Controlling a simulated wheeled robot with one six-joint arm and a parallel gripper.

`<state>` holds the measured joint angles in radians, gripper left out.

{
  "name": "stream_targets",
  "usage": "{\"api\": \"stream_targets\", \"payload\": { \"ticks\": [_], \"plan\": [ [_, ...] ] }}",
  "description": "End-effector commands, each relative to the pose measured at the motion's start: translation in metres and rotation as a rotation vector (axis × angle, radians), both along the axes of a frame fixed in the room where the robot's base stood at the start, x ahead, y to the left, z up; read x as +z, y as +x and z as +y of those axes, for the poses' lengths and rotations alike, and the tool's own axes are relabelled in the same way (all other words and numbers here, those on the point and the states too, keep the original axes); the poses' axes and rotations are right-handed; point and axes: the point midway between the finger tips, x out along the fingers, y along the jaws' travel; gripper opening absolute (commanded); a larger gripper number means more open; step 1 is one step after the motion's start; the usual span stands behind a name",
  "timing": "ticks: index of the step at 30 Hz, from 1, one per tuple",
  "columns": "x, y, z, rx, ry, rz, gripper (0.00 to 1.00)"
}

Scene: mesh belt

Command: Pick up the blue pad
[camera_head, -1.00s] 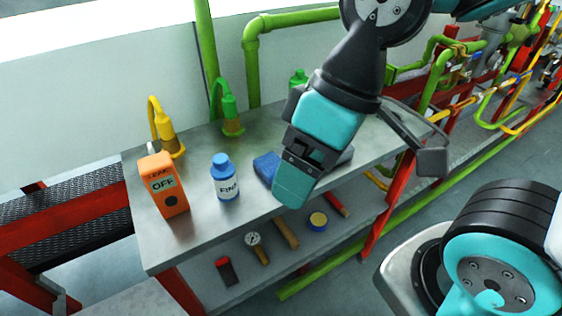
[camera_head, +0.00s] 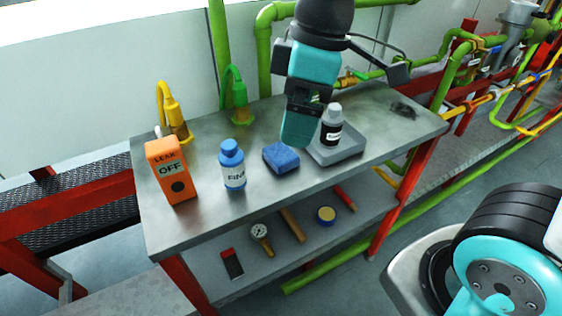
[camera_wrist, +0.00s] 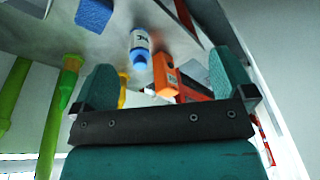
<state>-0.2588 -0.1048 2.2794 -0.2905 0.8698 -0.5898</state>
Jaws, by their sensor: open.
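The blue pad (camera_head: 281,157) lies flat on the metal table, between the blue-capped bottle and a grey tray. In the wrist view the blue pad (camera_wrist: 94,14) is at the top left, cut by the picture's edge. My gripper (camera_head: 297,128) is above the table, in front of the tray's left side and just up and right of the pad in the head view. Its jaws (camera_wrist: 160,85) are spread wide in the wrist view, with nothing held between them. The gripper is apart from the pad.
A blue-capped bottle (camera_head: 232,166) and an orange box (camera_head: 170,172) stand left of the pad. The grey tray (camera_head: 349,148) holds a grey-capped dark bottle (camera_head: 331,128). Yellow (camera_head: 174,118) and green (camera_head: 238,96) taps stand behind. Several tools lie on the lower shelf (camera_head: 225,283).

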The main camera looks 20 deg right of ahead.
Motion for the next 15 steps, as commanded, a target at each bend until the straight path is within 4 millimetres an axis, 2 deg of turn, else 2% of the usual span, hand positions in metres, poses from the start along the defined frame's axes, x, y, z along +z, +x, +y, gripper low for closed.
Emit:
{"api": "stream_targets", "payload": {
  "ticks": [1,6,10,15],
  "plan": [
    [-0.011,0.025,-0.004,0.101,-0.040,-0.018,1.00],
    [-0.020,0.086,-0.018,0.432,-0.147,-0.046,1.00],
    [-0.024,0.113,-0.025,0.592,-0.185,-0.045,1.00],
    [-0.032,0.124,-0.027,0.673,-0.200,-0.040,1.00]
  ]
}}
